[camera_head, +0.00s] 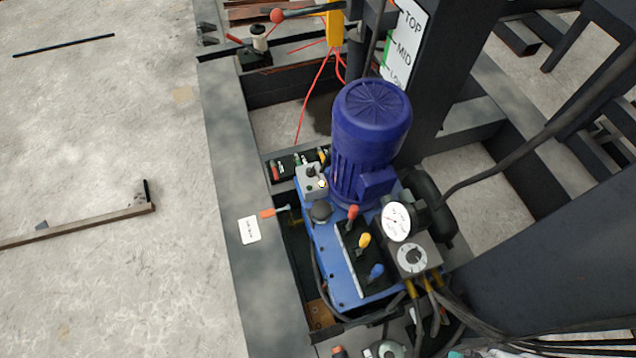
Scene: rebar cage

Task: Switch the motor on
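The blue motor (368,135) stands upright on a blue power unit (335,262) in the middle of the view. A small grey box (309,184) with a dark knob and a small yellow part sits just left of the motor's foot; the knob's setting is too small to read. A round dial with a dark knob (412,257) sits on a grey block below a white pressure gauge (396,221). Levers with red (353,212), yellow (364,241) and blue (376,271) knobs stand in a row on the unit. My gripper is not in view.
A dark steel frame (228,180) surrounds the unit. A TOP/MID/LOW label (405,48) is on a dark post behind the motor. Dark hoses and cables run at the lower right. A yellow pendant (335,22) hangs behind. Concrete floor (100,130) is mostly open at left.

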